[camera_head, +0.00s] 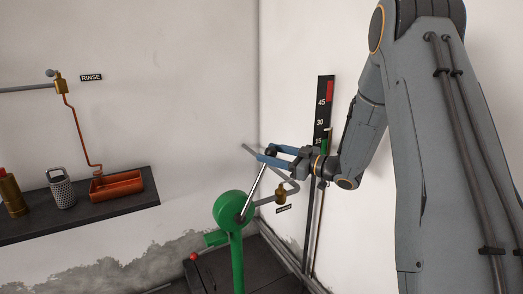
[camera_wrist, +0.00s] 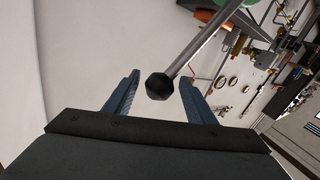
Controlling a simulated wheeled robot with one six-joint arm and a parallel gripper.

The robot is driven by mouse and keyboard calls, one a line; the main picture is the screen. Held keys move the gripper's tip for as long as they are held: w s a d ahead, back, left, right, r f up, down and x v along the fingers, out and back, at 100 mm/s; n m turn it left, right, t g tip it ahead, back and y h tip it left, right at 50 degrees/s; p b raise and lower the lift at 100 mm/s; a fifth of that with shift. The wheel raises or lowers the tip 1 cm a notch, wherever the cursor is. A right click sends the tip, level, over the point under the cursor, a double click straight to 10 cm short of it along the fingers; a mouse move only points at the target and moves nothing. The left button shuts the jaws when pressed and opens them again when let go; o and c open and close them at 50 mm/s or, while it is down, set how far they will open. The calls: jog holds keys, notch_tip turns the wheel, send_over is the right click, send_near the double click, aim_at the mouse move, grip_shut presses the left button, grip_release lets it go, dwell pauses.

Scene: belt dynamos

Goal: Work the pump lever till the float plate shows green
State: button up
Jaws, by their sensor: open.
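The pump is green with a round head (camera_head: 234,209) on a post, and a steel lever (camera_head: 254,190) slants up and right from it. The lever ends in a black knob (camera_head: 270,153), which in the wrist view (camera_wrist: 159,86) sits between the fingers. My gripper (camera_head: 266,156) is open, its blue fingers on either side of the knob; I cannot tell whether either touches it. A dark gauge board (camera_head: 323,100) on the right wall shows 45, 30 and 15, with red at the top and green low down. My arm partly hides its lower part.
A dark shelf (camera_head: 75,212) on the left wall holds an orange tray (camera_head: 117,186), a grater-like metal can (camera_head: 62,190) and a brass bottle (camera_head: 10,192). A brass valve (camera_head: 61,84) hangs beside a RINSE sign (camera_head: 91,78). A grey pipe and brass fitting (camera_head: 292,203) are close behind the lever.

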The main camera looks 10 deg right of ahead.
jog(key=shift+p+x, duration=0.45)
jog(key=shift+x, duration=1.65)
jog(key=shift+c, duration=0.4)
grip_shut()
